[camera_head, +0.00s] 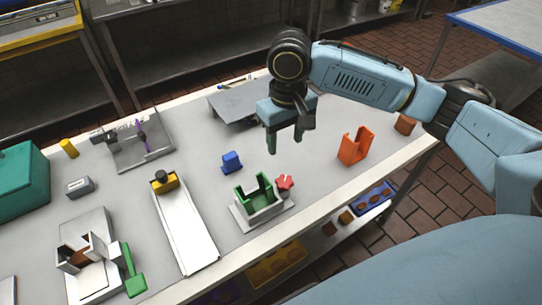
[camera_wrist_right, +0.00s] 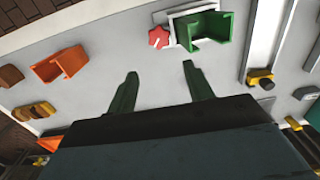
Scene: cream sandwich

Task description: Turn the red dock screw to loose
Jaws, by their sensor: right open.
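The red dock screw (camera_head: 285,183) is a star-shaped knob on the right side of the green dock (camera_head: 251,201), which stands on a white base plate near the table's front edge. In the right wrist view the red screw (camera_wrist_right: 159,37) sits beside the green dock (camera_wrist_right: 206,31) at the top. My right gripper (camera_head: 285,148) is open and empty, its green fingers pointing down above the table behind the screw. In the right wrist view its fingertips (camera_wrist_right: 160,72) are spread apart, short of the screw. My left gripper is not in view.
An orange bracket (camera_head: 356,146) stands right of the screw. A blue block (camera_head: 231,162) lies behind the dock. A white track with a yellow slider (camera_head: 165,183) is to the left. A grey plate (camera_head: 235,104) lies behind. Bare table surrounds the screw's right side.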

